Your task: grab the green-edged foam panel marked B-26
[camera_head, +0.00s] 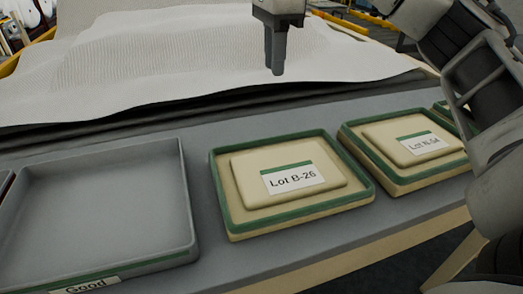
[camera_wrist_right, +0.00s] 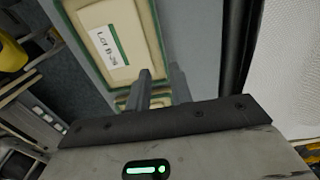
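The foam panel labelled "Lot B-26" (camera_head: 246,166) is cream with a green-edged rim and lies flat on the grey table in the middle of the head view. It also shows in the right wrist view (camera_wrist_right: 87,20), upper left. My right gripper (camera_head: 276,66) points down beyond the panel's far edge, above the white wadding sheet's near edge in the picture. In the right wrist view its two fingers (camera_wrist_right: 161,85) stand a little apart with nothing between them. My left gripper is out of view.
A similar panel labelled "Lot N-54" (camera_head: 383,140) lies to the right, partly near my right arm. Another green-edged piece (camera_head: 440,106) shows behind the arm. An empty grey tray marked "Good" (camera_head: 100,210) stands left. White wadding (camera_head: 180,60) covers the back.

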